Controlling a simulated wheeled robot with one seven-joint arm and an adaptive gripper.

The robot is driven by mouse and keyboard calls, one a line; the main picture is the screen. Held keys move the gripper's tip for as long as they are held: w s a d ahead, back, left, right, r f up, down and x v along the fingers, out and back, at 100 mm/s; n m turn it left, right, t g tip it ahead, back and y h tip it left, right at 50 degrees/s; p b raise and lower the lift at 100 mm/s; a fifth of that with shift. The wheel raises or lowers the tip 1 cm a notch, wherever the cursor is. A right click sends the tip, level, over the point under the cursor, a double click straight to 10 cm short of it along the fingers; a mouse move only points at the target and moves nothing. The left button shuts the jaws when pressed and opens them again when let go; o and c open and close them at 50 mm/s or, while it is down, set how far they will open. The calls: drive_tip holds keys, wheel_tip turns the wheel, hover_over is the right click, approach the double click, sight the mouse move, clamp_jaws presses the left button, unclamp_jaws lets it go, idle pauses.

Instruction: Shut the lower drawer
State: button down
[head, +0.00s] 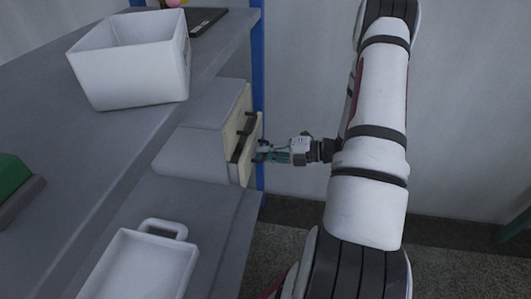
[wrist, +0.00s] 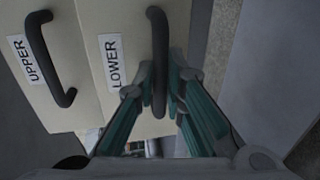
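In the wrist view, two cream drawer fronts are side by side, labelled UPPER and LOWER. The lower drawer (wrist: 105,20) has a dark bow handle (wrist: 158,40), and the upper drawer (wrist: 82,15) has a like handle (wrist: 47,65). My gripper (wrist: 160,80) has its teal fingers close on either side of the lower handle and looks shut on it. In the head view, my gripper (head: 262,153) is at the cream fronts of the cabinet (head: 190,153). How far the lower drawer stands out is hard to tell.
A white bin (head: 130,75) stands on the grey worktop (head: 60,110) above and left of the drawers. A white tray with a handle (head: 145,265) lies on a lower surface in front. A blue post (head: 258,60) rises behind the cabinet.

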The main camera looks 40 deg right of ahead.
sight(253, 151)
drive_tip(key=x, duration=0.2)
drive_tip(key=p+x, duration=0.1)
drive_tip(key=x, duration=0.1)
drive_tip(key=shift+r, duration=0.45)
drive_tip(key=c, duration=2)
unclamp_jaws()
drive_tip(key=shift+w, duration=0.1)
drive_tip(key=shift+o, duration=0.2)
drive_tip(key=shift+a, duration=0.1)
drive_tip(key=v, duration=1.2)
